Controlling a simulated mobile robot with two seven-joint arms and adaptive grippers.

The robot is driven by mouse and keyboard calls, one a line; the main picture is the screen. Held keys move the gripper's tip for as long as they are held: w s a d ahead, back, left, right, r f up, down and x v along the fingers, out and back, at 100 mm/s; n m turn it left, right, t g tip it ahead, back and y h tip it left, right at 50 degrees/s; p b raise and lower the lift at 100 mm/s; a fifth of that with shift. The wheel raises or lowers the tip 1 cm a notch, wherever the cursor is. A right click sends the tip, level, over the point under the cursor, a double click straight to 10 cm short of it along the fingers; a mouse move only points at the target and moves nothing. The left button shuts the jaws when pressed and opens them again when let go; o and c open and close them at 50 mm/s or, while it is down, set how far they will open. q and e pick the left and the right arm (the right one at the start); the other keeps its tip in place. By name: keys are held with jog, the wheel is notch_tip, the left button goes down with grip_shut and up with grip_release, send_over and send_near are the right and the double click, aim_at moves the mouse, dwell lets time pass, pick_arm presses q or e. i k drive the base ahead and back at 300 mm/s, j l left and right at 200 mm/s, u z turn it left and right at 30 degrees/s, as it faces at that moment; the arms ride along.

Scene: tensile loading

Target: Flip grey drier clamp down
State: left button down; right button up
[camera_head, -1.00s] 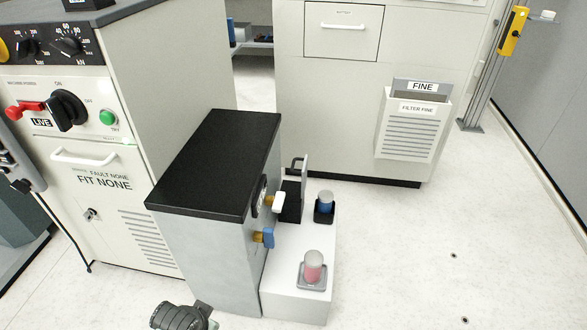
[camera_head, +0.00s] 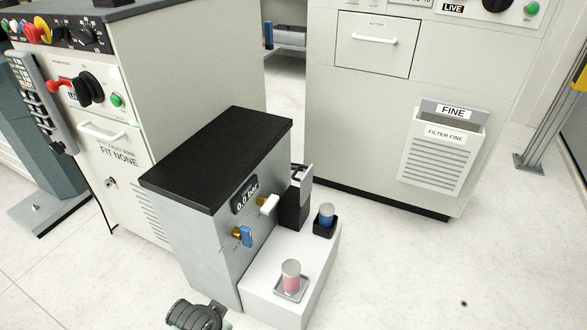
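A grey upright plate with a dark handle, which looks like the grey drier clamp (camera_head: 306,186), stands raised at a black block (camera_head: 292,212) on the white step beside the black-topped cabinet. I cannot make out the clamp's hinge. A dark grey ribbed part of my own arm shows at the bottom edge, well apart from the clamp. No gripper fingers are in view.
The cabinet (camera_head: 215,155) carries a display reading 0.0 bar, a white lever (camera_head: 268,205) and a blue lever (camera_head: 244,236). On the white step (camera_head: 262,285) stand a pink-filled jar (camera_head: 291,276) and a blue-based jar (camera_head: 326,215). Floor at right is clear.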

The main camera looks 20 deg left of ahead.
aim_at(306, 182)
jog(key=i+l+u, duration=0.15)
jog(key=l, duration=0.2)
jog(key=i+l+u, duration=0.3)
jog(key=i+l, duration=0.15)
jog(key=l, duration=0.25)
jog(key=i+l+u, duration=0.1)
jog(key=i+l, duration=0.5)
